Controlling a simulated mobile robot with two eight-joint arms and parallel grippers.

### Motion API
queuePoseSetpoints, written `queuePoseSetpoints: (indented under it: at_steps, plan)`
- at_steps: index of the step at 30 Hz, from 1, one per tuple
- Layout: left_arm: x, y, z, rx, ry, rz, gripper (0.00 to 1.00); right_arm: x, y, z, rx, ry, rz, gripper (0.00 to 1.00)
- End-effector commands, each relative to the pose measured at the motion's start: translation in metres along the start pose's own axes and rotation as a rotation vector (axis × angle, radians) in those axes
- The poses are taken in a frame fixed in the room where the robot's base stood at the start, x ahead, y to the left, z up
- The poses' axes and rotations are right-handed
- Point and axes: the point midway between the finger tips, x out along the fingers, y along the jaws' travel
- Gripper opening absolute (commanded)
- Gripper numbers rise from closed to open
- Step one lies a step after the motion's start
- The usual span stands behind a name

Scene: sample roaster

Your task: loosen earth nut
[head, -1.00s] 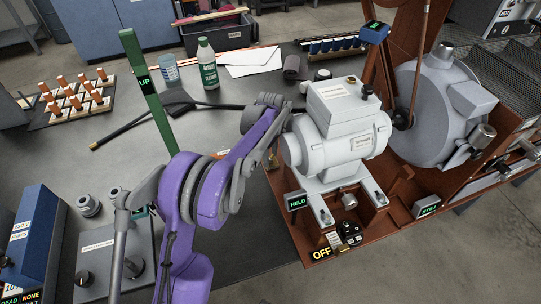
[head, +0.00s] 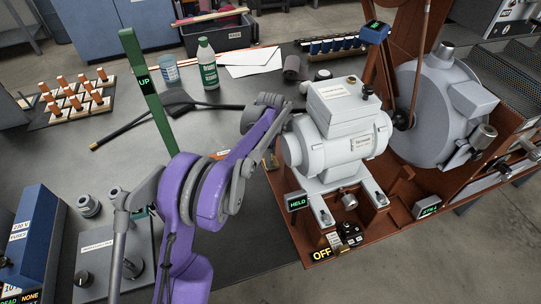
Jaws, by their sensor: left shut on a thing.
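The pale grey motor (head: 340,143) stands on the red-brown base of the roaster, right of the picture's middle. My purple left arm comes up from the bottom, and its grey wrist end reaches the motor's left side. My left gripper (head: 285,113) is there, shut, with its fingertips mostly hidden by the wrist and motor. The earth nut cannot be made out; that spot is hidden. My right gripper is not in view.
A small display (head: 297,202) reads HELD, and an OFF label (head: 321,253) sits on the base's front. A green upright bar (head: 148,90) marked UP stands behind my arm.

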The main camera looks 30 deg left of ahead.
Motion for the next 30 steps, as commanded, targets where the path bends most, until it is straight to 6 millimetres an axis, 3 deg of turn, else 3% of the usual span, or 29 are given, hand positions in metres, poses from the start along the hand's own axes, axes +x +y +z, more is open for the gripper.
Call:
queuePoseSetpoints:
  at_steps: [1, 5, 16, 30]
  plan:
    - [0.000, 0.000, 0.000, 0.000, 0.000, 0.001, 0.65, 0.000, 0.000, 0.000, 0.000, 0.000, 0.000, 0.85]
    - [0.000, 0.000, 0.000, 0.000, 0.000, 0.000, 0.89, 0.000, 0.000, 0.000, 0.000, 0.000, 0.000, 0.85]
    - [-0.005, 0.000, 0.000, 0.001, 0.000, 0.000, 0.90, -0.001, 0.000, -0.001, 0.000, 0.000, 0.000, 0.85]
    - [-0.090, 0.000, 0.000, 0.000, 0.000, 0.001, 0.90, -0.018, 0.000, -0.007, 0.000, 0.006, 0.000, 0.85]
